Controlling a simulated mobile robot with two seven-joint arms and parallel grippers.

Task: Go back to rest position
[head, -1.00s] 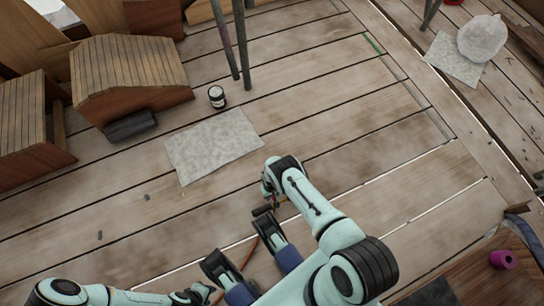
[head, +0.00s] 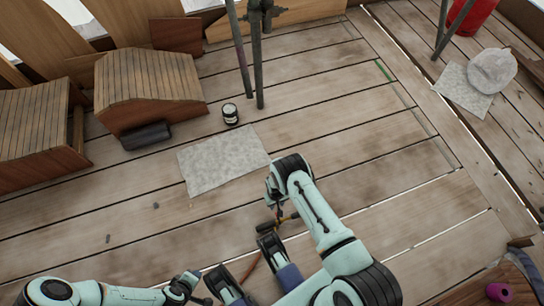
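My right arm comes in from the lower right and bends at a dark joint. Its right gripper (head: 267,228) hangs low over the plank floor near the picture's middle, small and partly hidden by its own wrist. My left arm lies along the bottom left edge, with the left gripper (head: 198,298) low near the bottom edge. I see nothing held in either gripper, but the fingers are too small and dark to tell if they are open or shut.
A pale sheet (head: 222,160) lies on the planks, with a dark jar (head: 230,114) behind it. Wooden roofed boxes (head: 150,85) stand at left. Metal poles (head: 258,60) rise at the back. A white bag (head: 491,70) and purple roll (head: 498,292) are at right.

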